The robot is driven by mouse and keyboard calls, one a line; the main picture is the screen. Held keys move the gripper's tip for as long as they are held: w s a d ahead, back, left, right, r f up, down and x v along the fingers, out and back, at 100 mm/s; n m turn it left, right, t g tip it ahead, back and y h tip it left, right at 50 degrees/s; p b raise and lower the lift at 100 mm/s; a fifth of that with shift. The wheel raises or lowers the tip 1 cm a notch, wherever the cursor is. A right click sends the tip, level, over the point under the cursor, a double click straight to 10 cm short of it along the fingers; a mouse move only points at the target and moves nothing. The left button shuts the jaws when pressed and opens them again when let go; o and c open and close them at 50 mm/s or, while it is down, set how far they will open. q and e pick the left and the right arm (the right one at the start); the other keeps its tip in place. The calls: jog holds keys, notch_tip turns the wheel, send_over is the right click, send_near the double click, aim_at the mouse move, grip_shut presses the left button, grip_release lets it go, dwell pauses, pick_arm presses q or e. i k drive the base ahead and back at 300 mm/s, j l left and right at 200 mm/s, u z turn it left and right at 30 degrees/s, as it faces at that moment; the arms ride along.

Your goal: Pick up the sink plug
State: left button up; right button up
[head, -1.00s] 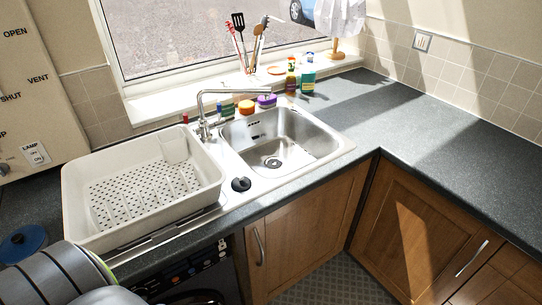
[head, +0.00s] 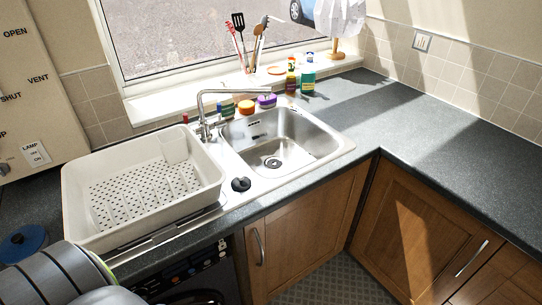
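The black sink plug (head: 241,184) lies on the sink's rim, between the white dish rack and the steel basin. It is small, round and dark, with a raised middle. The steel sink (head: 300,152) is to its right, with an empty basin and a drain at the bottom. Neither gripper shows in the head view. Only a grey rounded part, likely of my own arm, shows at the lower left corner, well apart from the plug.
A white dish rack (head: 75,207) stands left of the plug. The tap (head: 203,117) rises behind it. Bottles and sponges, including an orange one (head: 246,107), line the sink's back. The dark worktop (head: 440,115) on the right is clear. A blue lid (head: 22,241) lies far left.

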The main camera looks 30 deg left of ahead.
aim_at(242, 183)
jog(key=u, duration=1.3)
